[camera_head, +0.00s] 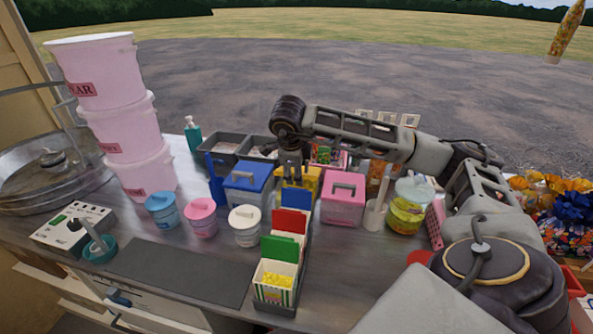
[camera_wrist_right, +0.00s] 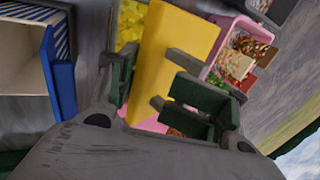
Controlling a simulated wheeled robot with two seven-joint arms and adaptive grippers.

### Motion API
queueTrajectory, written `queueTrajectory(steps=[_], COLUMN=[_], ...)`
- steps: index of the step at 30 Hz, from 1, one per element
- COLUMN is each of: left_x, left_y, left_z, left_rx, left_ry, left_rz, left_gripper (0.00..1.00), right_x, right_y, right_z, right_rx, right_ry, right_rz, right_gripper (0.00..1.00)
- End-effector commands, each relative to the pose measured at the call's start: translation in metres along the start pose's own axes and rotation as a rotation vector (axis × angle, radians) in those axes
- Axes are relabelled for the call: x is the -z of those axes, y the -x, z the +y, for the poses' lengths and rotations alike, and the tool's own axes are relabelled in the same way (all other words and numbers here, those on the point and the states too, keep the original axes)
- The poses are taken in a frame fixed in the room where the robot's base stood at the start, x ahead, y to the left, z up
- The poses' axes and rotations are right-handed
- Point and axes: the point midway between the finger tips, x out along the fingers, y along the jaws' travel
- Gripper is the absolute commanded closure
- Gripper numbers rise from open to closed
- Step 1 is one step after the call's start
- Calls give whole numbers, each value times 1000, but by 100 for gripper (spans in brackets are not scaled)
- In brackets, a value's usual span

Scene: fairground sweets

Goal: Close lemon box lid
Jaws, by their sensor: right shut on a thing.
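The lemon box (camera_head: 312,181) is the yellow box in the row on the counter, between a blue-lidded box and a pink-lidded box. My right gripper (camera_head: 291,172) reaches down over it from above and hides part of it. In the right wrist view the yellow lid (camera_wrist_right: 178,45) is a flat panel running between the dark fingers of my right gripper (camera_wrist_right: 162,88), which is shut on it. Yellow sweets (camera_wrist_right: 131,20) show beside the lid, so the box is at least partly open. The lid's exact tilt is unclear. My left gripper is out of view.
The blue-lidded box (camera_head: 247,180) and pink-lidded box (camera_head: 343,205) stand close on either side. Pink tubs (camera_head: 148,170) are stacked left. A dark mat (camera_head: 180,273) lies bare at front left.

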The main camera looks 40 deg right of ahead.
Motion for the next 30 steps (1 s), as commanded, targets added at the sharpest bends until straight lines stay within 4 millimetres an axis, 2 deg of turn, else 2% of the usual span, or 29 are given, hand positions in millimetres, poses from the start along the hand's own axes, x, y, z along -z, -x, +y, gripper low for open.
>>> queueTrajectory(steps=[15, 30], left_x=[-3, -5], left_y=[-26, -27], left_z=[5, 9], left_rx=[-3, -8], left_ry=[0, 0], left_rz=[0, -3], left_gripper=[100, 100], right_x=[0, 0], right_y=[-21, -21], right_z=[23, 24], right_rx=[0, 1], right_ry=[0, -1], right_rz=[1, 0], right_gripper=[64, 65])
